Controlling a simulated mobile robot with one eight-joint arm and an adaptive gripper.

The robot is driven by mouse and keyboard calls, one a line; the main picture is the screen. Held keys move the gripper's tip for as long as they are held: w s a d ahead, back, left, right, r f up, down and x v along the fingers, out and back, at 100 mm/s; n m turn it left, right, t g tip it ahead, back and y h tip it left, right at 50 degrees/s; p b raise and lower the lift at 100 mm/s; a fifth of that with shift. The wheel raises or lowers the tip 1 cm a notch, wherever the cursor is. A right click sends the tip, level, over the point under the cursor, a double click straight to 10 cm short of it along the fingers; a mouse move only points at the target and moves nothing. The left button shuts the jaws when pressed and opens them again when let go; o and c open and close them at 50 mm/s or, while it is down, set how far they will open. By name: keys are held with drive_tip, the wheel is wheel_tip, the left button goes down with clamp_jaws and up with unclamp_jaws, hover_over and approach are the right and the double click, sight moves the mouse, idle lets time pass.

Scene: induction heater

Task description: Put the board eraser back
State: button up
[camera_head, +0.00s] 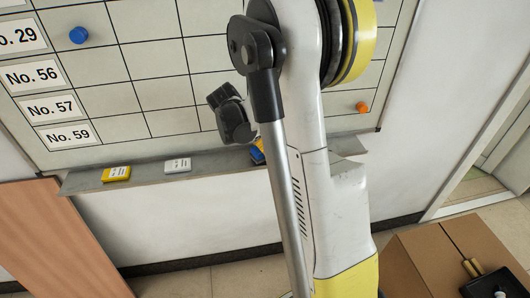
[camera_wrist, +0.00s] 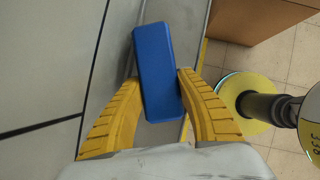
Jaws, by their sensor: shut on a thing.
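The blue board eraser (camera_wrist: 155,62) lies between the yellow fingers of my gripper (camera_wrist: 158,82) in the wrist view, which is shut on it. Its far end sticks out past the fingertips. In the head view only a small blue part of the eraser (camera_head: 257,154) shows beside my arm, at the grey ledge (camera_head: 225,162) under the whiteboard (camera_head: 150,60). The ledge (camera_wrist: 186,25) also shows behind the eraser in the wrist view. I cannot tell whether the eraser touches the ledge. My arm hides part of the ledge and board.
A yellow box (camera_head: 116,174) and a white box (camera_head: 177,166) sit on the ledge, left of the eraser. Blue (camera_head: 79,35) and orange (camera_head: 362,107) magnets are on the board. A brown cabinet (camera_head: 60,240) stands lower left, a cardboard box (camera_head: 430,262) lower right.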

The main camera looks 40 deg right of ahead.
drive_tip(key=shift+r, duration=0.1)
drive_tip(key=shift+f+b, duration=0.4)
drive_tip(key=shift+f, duration=0.15)
drive_tip(key=o, duration=1.2)
drive_tip(key=shift+r, duration=0.15)
